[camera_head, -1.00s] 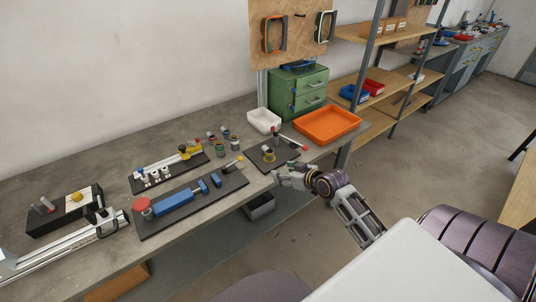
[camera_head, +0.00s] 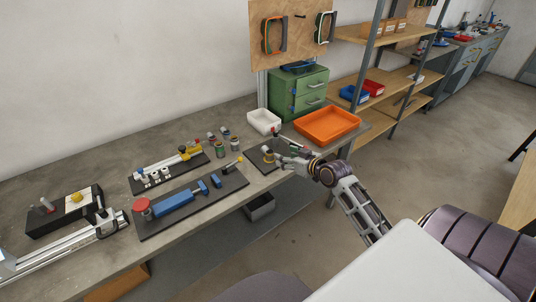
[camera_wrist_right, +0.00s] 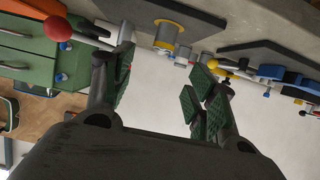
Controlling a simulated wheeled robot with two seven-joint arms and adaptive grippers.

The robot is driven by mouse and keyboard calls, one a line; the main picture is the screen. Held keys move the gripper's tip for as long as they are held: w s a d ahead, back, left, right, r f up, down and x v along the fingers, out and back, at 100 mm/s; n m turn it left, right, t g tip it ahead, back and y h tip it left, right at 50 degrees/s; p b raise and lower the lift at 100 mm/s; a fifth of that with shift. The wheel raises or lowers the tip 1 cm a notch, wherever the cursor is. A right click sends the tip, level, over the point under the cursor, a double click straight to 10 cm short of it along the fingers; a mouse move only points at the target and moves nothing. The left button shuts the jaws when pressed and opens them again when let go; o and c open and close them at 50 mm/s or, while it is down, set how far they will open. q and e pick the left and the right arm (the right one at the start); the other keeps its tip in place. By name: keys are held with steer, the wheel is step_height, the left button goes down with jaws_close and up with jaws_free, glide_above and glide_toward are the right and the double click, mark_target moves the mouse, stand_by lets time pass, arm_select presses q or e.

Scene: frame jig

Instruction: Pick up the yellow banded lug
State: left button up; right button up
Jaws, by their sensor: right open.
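Several small banded lugs stand in a group on the bench (camera_head: 75,165), behind the black plates. The band colours are too small to tell apart surely in the head view; one lug (camera_head: 222,149) stands at the group's front. In the right wrist view, a small lug with a yellow band (camera_wrist_right: 213,63) shows among the others, partly crowded by them. My right gripper (camera_head: 280,157) is over the black fixture plate (camera_head: 256,163), to the right of the lugs. In the right wrist view its jaws (camera_wrist_right: 160,80) are apart with nothing between them. My left gripper is out of view.
A red-knobbed lever (camera_wrist_right: 58,29) rises nearby. A white bin (camera_head: 264,121) and an orange tray (camera_head: 327,124) stand behind. A blue clamp (camera_head: 175,201) lies left.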

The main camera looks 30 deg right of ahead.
mark_target(270, 151)
steer(key=shift+x, duration=3.25)
steer(key=shift+w, duration=0.15)
steer(key=shift+w+a+f, duration=0.1)
steer(key=shift+x, duration=2.5)
steer(key=shift+a+f, duration=0.1)
steer(key=shift+c, duration=0.2)
steer(key=c, duration=1.1)
steer(key=shift+r, duration=5.05)
